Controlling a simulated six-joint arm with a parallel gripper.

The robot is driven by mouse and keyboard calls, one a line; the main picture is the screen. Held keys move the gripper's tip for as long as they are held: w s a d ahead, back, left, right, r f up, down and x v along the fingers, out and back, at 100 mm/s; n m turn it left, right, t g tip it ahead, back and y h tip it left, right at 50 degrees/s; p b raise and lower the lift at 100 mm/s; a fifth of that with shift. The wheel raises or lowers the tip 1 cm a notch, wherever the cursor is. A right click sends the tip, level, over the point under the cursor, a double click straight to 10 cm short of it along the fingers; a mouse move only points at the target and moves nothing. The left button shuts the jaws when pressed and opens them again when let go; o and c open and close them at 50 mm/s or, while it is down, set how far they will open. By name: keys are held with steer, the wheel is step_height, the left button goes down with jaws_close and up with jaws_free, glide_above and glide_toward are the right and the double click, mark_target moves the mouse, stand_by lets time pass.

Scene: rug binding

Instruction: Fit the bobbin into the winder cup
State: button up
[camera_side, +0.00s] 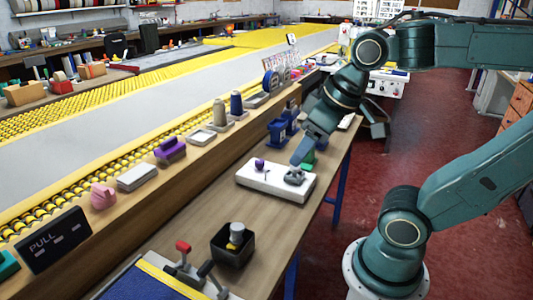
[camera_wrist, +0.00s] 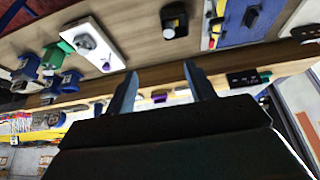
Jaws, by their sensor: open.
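A white winder plate (camera_side: 258,183) lies on the wooden bench, with a grey cup-like part (camera_side: 295,177) and a purple knob (camera_side: 259,164) on top. The plate (camera_wrist: 109,56) and grey part (camera_wrist: 84,41) also show at upper left in the wrist view. A black square holder (camera_side: 232,252) stands nearer the front of the bench. A small yellow and grey piece (camera_side: 236,234), seemingly the bobbin, stands upright in it. My gripper (camera_side: 299,158) is above the back of the plate in the side view. In the wrist view my gripper (camera_wrist: 160,69) is open, with nothing held between its fingers.
A blue panel with levers (camera_side: 183,265) is at the bench's front. Blue clamp-like parts (camera_side: 279,132) stand behind the plate. A raised ledge with a purple block (camera_side: 170,150) and spools (camera_side: 237,104) runs along the left. Bench between plate and holder is clear.

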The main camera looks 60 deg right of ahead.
steer(key=shift+s+a+f, duration=0.15)
steer(key=shift+s+a, duration=0.15)
steer(key=shift+s, duration=0.2)
steer(key=shift+s+a+f, duration=0.1)
steer(key=shift+s+a, duration=0.15)
steer(key=shift+s, duration=0.2)
